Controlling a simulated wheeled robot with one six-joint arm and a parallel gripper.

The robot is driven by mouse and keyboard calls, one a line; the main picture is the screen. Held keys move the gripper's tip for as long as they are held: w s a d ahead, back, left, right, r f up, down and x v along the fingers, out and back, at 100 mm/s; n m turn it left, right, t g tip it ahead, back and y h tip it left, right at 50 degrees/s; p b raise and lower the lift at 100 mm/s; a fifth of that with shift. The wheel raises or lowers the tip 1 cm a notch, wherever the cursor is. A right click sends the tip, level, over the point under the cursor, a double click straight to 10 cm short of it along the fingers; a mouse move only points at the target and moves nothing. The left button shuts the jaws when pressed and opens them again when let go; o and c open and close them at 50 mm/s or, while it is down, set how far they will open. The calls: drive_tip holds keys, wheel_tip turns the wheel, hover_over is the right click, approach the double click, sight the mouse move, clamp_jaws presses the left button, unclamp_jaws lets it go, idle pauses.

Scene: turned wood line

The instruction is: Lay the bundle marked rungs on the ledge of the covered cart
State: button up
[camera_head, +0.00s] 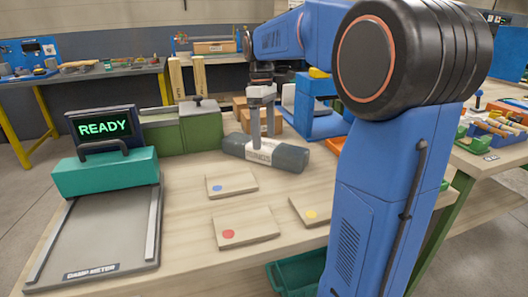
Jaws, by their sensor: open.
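A dark grey rolled bundle (285,156) with a pale label band lies on its side on the wooden table. The label's writing is too small to read, so I cannot tell whether it says rungs. My gripper (257,140) points down over the middle of the bundle, its fingers at the pale band. The jaws are open, and whether they touch the bundle I cannot tell. I cannot make out a covered cart or its ledge in this view.
Three thin wooden plates with blue (231,185), red (246,227) and yellow (308,211) dots lie in front of the bundle. A damp meter (108,235) with a READY screen (104,127) stands left. A green box (184,130) and cardboard boxes (274,124) stand behind.

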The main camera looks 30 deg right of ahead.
sight(264, 143)
drive_tip(key=shift+s+a+f, duration=0.1)
drive_tip(key=shift+s+f, duration=0.05)
drive_tip(key=shift+f, duration=0.9)
drive_tip(key=shift+s+f, duration=0.1)
drive_tip(key=shift+f, duration=0.9)
drive_tip(key=c, duration=1.9)
drive_tip(key=shift+r, duration=0.6)
drive_tip(key=shift+c, duration=0.9)
wheel_tip(264, 143, up, 17)
